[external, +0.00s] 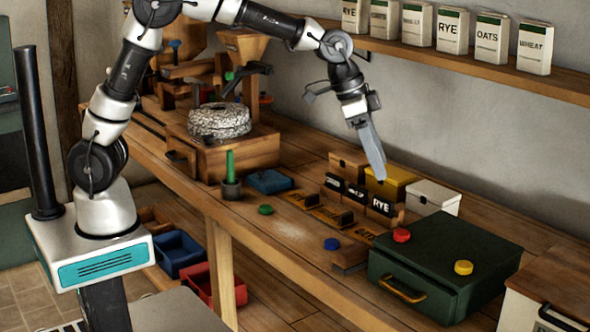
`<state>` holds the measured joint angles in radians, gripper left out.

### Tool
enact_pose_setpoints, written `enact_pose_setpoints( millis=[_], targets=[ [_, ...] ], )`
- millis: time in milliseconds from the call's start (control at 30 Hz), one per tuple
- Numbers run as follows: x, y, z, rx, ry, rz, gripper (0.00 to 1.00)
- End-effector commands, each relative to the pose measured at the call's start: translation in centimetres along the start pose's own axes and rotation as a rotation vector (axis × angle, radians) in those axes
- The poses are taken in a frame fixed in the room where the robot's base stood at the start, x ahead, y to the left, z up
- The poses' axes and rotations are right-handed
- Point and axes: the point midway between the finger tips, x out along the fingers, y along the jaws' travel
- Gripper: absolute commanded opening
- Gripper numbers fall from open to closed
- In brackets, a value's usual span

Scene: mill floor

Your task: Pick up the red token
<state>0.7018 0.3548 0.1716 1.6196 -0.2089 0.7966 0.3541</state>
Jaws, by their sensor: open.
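The red token (401,235) is a small round disc lying on the top of the dark green box (445,252), near its back left edge. My gripper (382,177) points down above the bench, over the yellow box and higher than the red token, apart from it. Its fingers are seen nearly edge-on; it is open and nothing shows between them. A yellow token (463,267) lies on the same green box, towards its front right.
A blue token (331,244) and a green token (265,209) lie on the bench. A shelf (470,65) of labelled packets runs along the wall. A millstone (219,120) sits further left.

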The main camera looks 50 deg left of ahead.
Motion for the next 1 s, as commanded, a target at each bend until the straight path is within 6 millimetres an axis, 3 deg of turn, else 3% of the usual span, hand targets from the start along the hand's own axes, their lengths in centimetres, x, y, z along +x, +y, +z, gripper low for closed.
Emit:
enact_pose_setpoints(
  millis=[400,733,1000],
  targets=[
    [8.8,0.0,0.2,-0.001,-0.004,-0.001,0.5],
    [11.6,0.0,0.5,-0.002,-0.004,-0.001,0.5],
    [15.3,0.1,0.9,-0.003,-0.003,0.0,0.5]
  ],
)
